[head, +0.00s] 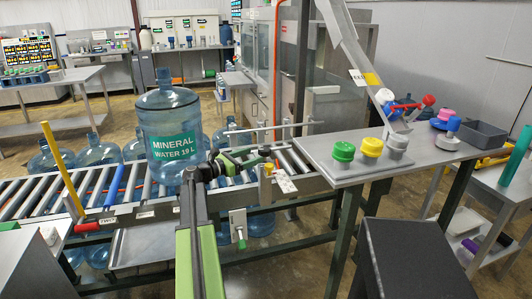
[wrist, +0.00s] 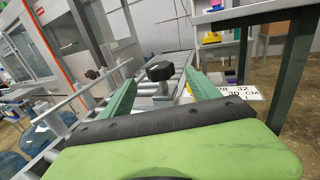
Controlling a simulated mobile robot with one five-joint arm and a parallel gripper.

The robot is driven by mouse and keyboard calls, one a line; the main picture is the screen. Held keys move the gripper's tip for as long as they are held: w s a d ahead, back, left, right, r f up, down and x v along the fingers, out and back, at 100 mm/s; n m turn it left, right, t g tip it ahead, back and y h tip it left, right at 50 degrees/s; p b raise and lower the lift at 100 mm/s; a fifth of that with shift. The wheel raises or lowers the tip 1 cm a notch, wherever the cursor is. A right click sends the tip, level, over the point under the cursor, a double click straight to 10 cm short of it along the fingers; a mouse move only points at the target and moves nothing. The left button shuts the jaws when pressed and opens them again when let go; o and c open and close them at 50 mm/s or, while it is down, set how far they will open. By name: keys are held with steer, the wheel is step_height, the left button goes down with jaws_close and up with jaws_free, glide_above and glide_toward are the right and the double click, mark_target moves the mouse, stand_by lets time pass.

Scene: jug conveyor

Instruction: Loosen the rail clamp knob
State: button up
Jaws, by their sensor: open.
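The black rail clamp knob (wrist: 160,72) sits on a grey block, ahead of and between my two green fingers in the wrist view. My gripper (wrist: 159,86) is open, with one finger to each side of the knob's line. No contact with the knob shows. In the head view the knob (head: 264,150) is a small dark shape just beyond my gripper (head: 243,159), at the conveyor's side rail. My own wrist and arm hide part of the rail there.
A large blue water jug (head: 173,118) stands on the roller conveyor (head: 135,178), left of my arm. A grey table (head: 400,150) with yellow, green and pink knobs lies right. A scale plate (wrist: 240,92) is right of my fingers.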

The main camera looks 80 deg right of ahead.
mark_target(266, 149)
steer(key=x, duration=0.7)
steer(key=shift+s+d, duration=0.15)
steer(key=shift+f, duration=0.15)
steer(key=c, duration=1.4)
steer(key=shift+o, duration=0.2)
steer(key=shift+n+t+h, duration=0.3)
steer(key=shift+t, duration=0.1)
steer(key=shift+s+a+n+t+h, duration=0.1)
steer(key=shift+n+t+h, duration=0.4)
steer(key=shift+t, duration=0.1)
steer(key=shift+s+a+n+t+h, duration=0.1)
steer(key=shift+a+n+t+h, duration=0.05)
steer(key=shift+n+t+h, duration=0.35)
steer(key=shift+w+d+n+t+h, duration=0.1)
steer(key=shift+n+t+h, duration=0.55)
steer(key=shift+n+t, duration=0.8)
steer(key=shift+w+d+n+t+h, duration=0.1)
steer(key=shift+n+t+h, duration=0.65)
steer(key=shift+t, duration=1.2)
steer(key=shift+n+t, duration=0.3)
